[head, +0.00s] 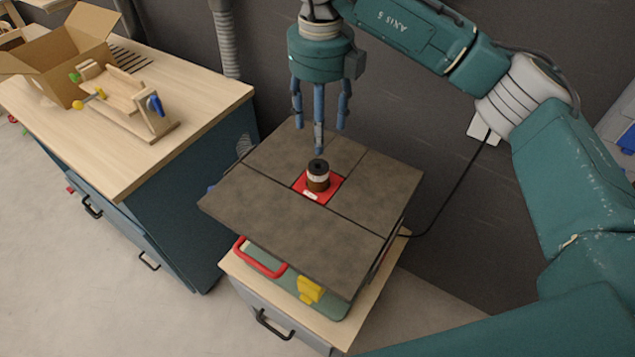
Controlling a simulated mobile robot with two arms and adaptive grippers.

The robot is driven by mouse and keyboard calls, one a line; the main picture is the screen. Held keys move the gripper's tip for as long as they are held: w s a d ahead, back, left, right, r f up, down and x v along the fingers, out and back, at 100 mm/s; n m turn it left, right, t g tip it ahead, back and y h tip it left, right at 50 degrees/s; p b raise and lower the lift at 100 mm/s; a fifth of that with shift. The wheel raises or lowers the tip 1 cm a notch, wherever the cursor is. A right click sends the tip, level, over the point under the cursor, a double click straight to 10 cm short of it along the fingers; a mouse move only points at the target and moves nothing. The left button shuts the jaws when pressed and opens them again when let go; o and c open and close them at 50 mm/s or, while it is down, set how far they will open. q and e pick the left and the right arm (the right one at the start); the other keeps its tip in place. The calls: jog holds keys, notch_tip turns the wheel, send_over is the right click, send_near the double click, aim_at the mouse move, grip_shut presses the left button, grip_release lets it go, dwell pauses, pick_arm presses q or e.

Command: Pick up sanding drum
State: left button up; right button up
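The sanding drum (318,177) is a short upright cylinder with a dark top, a pale band and a brown lower part. It stands on a red square insert (325,198) in the middle of a grey-brown machine table (255,203). My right gripper (319,134), with several blue fingers pointing down, hangs above and slightly behind the drum. Its fingers are spread apart with nothing between them. The front fingertip looks close over the drum, but the exact gap is hard to judge. My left gripper is not in view.
A workbench (190,92) at left bears an open cardboard box (65,55) and a wooden jig (125,100). The machine, with a red handle (259,258) and yellow switch (310,290), sits on a cabinet. A wall stands close behind. The tabletop around the drum is clear.

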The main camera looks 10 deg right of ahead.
aim_at(318, 166)
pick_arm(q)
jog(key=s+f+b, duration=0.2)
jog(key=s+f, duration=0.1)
pick_arm(e)
jog(key=f, duration=0.3)
jog(key=shift+w, duration=0.35)
notch_tip(318, 166, down, 2)
jog(key=shift+w+f+p, duration=0.15)
jog(key=shift+f+p, duration=0.05)
jog(key=shift+p, duration=0.3)
notch_tip(318, 166, down, 2)
jog(key=shift+f+p, duration=0.2)
jog(key=shift+p, duration=0.15)
jog(key=shift+f, duration=0.35)
jog(key=shift+s+a+f+p, duration=0.1)
jog(key=shift+s+f+p, duration=0.1)
jog(key=shift+f+p, duration=1)
notch_tip(318, 166, down, 2)
jog(key=shift+f+p, duration=0.2)
jog(key=shift+p, duration=0.1)
jog(key=shift+f, duration=0.4)
jog(key=shift+c, duration=1)
jog(key=c, duration=0.5)
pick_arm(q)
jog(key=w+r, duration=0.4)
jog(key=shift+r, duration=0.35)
pick_arm(e)
jog(key=c, duration=0.7)
